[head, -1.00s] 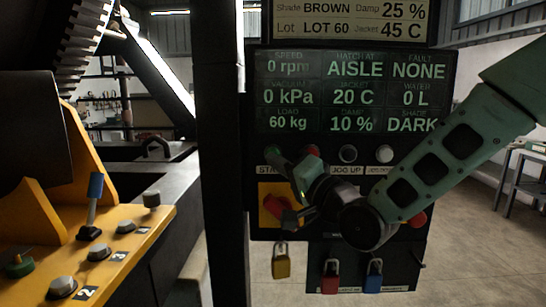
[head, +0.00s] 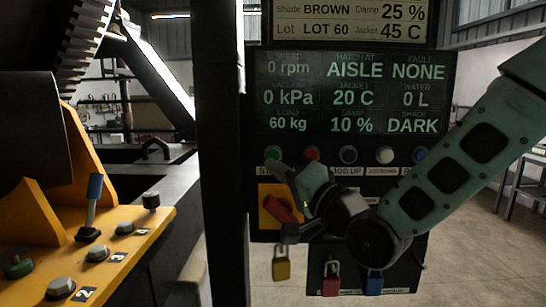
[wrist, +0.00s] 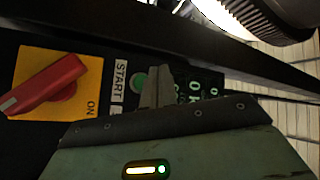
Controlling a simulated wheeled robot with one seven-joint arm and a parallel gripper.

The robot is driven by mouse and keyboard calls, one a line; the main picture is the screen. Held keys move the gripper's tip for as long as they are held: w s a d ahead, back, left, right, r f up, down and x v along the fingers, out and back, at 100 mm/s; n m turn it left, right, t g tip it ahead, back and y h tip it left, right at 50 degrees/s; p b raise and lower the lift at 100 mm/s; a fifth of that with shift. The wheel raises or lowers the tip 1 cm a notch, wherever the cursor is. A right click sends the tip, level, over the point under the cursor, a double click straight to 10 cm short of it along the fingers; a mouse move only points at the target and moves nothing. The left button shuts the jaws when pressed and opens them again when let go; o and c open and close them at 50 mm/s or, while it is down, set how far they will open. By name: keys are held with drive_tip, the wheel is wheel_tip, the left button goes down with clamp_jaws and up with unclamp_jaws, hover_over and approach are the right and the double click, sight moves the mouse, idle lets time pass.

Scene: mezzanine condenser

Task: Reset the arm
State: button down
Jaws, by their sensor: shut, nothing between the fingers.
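My gripper (head: 274,166) is at the upper left end of my arm, in front of the control panel (head: 440,70). Its narrow fingertips are shut and empty, just below the green START button (head: 273,153). In the wrist view my shut fingers (wrist: 158,75) stand beside the green button (wrist: 137,80), with no clear contact. The red rotary switch (head: 280,209) on its yellow plate is close below my gripper in the head view. The switch also shows in the wrist view (wrist: 45,85), where ON is readable. My wrist hides part of the lower panel.
A dark post (head: 222,150) stands left of the panel. A yellow console (head: 120,245) with a blue-topped lever (head: 94,195) is at the left. Yellow (head: 281,268), red (head: 331,283) and blue (head: 374,284) padlocks hang below. Open floor (head: 470,270) lies at the right.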

drive_tip(key=s+f+n+g+h+b, duration=0.1)
drive_tip(key=s+f+n+g+h, duration=0.3)
drive_tip(key=f, duration=0.4)
drive_tip(key=s+f+n+g+h+b, duration=0.1)
drive_tip(key=s+f+n+g+h, duration=0.15)
drive_tip(key=s+f, duration=0.35)
drive_tip(key=s+d+f+n+g+h, duration=0.2)
drive_tip(key=s+d, duration=0.4)
drive_tip(key=s, duration=0.3)
drive_tip(key=s+d+f+n+g+h+b, duration=0.1)
drive_tip(key=s+d+f+g+h, duration=0.3)
drive_tip(key=s, duration=0.5)
wheel_tip(320, 180, down, 2)
drive_tip(key=d+n+g, duration=0.1)
drive_tip(key=d+g, duration=0.1)
drive_tip(key=g, duration=0.1)
drive_tip(key=shift+s+d+h, duration=0.25)
drive_tip(key=shift+h, duration=0.1)
drive_tip(key=shift+n, duration=0.25)
